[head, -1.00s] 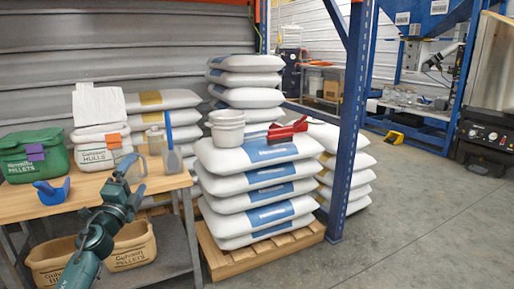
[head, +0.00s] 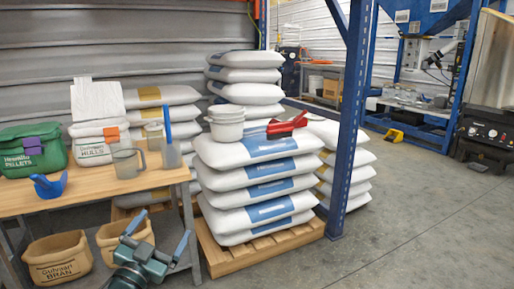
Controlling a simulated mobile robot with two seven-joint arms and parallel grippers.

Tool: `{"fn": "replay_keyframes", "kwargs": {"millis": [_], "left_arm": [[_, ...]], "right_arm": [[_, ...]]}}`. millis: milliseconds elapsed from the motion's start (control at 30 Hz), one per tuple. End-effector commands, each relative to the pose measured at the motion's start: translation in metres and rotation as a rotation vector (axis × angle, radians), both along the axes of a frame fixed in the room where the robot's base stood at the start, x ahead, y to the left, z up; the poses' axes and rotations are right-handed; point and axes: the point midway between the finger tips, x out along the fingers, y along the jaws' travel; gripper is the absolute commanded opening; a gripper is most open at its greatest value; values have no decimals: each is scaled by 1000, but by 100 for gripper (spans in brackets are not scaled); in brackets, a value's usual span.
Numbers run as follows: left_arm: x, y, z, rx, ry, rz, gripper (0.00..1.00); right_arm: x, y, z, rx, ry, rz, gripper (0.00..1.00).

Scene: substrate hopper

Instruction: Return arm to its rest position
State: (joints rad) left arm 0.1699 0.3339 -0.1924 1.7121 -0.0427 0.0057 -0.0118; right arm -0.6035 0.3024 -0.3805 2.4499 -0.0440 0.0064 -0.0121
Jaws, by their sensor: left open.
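My left gripper (head: 158,234) is at the bottom of the head view, left of centre. Its two fingers are spread apart with nothing between them. In the picture it lies below the wooden bench's front edge, in front of the lower shelf, and covers part of a tan tub (head: 124,236). The rest of my left arm runs out of the bottom edge. My right gripper is not in view.
The wooden bench (head: 100,194) holds a green pellets tub (head: 30,152), a blue scoop (head: 48,186) and a clear jug (head: 127,162). A bran tub (head: 58,258) sits below. Stacked sacks (head: 258,190) on a pallet stand right; open floor (head: 430,220) lies beyond.

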Motion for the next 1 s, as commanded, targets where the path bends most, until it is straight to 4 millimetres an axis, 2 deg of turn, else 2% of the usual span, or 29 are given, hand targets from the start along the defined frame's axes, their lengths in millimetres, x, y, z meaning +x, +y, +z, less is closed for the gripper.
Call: {"fn": "replay_keyframes", "kwargs": {"millis": [33,100,200,300,400,600,633,700,1000], "left_arm": [[-26,-20,-24,-12,19,-42,95],[-66,-47,-43,-38,42,-102,95],[-122,-81,-59,-90,71,-179,95],[-168,-103,-61,-144,94,-234,95],[-204,-117,-58,-198,113,-273,95],[-262,-132,-42,-306,143,-322,95],[-269,-133,-39,-321,146,-328,95],[-263,-132,-20,-310,170,-313,95],[-253,-125,3,-287,307,-250,95]], "right_arm": [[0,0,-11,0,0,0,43],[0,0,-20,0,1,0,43],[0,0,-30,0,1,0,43],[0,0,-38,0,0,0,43],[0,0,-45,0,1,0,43],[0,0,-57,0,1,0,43],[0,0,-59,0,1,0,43],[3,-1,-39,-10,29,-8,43],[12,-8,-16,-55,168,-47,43]]}}
